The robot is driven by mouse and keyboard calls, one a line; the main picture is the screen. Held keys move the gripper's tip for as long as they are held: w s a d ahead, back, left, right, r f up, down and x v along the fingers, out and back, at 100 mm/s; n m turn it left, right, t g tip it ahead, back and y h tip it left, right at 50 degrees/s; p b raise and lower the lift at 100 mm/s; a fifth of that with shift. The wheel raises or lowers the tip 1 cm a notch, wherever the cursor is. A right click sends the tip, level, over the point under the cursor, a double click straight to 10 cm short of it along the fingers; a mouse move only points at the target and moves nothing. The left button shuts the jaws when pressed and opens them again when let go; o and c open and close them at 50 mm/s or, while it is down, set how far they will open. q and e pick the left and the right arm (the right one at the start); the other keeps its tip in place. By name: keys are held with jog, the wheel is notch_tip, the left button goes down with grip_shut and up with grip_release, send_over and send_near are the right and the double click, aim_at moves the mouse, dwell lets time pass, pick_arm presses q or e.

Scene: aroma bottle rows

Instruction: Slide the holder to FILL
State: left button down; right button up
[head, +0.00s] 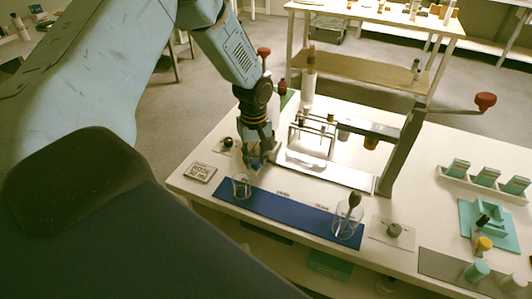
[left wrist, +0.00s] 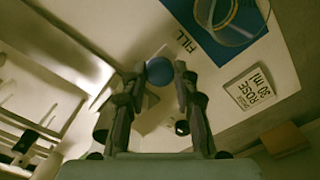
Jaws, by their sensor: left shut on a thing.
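My left gripper (head: 258,162) reaches down to the left end of a pale metal rail (head: 335,171) on the white table. In the left wrist view its fingers (left wrist: 160,88) are closed around a round blue knob (left wrist: 159,71), which I take to be the holder's. The rest of the holder is largely hidden behind the fingers. A FILL label (left wrist: 187,42) is printed beside the blue mat, just beyond the knob. A clear glass beaker (head: 241,187) stands on the left end of the blue mat (head: 285,214). My right gripper is not in view.
A ROSE 30 ml card (head: 200,172) lies left of the beaker. A second beaker (head: 346,222) with a dark-topped item inside stands at the mat's right. A grey post (head: 397,150) with a red-knobbed lever (head: 485,100) rises right of the rail. A small rack (head: 310,130) stands behind.

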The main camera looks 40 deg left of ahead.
pick_arm(q)
jog(key=shift+s+a+p, duration=0.1)
jog(key=shift+a+p, duration=0.2)
jog(key=shift+a, duration=0.4)
jog(key=shift+d, duration=0.1)
jog(key=c, duration=1)
grip_release()
jog(key=shift+a, duration=0.2)
jog(key=shift+d, duration=0.15)
notch_tip(320, 180, up, 12)
jog(key=shift+r, duration=0.1)
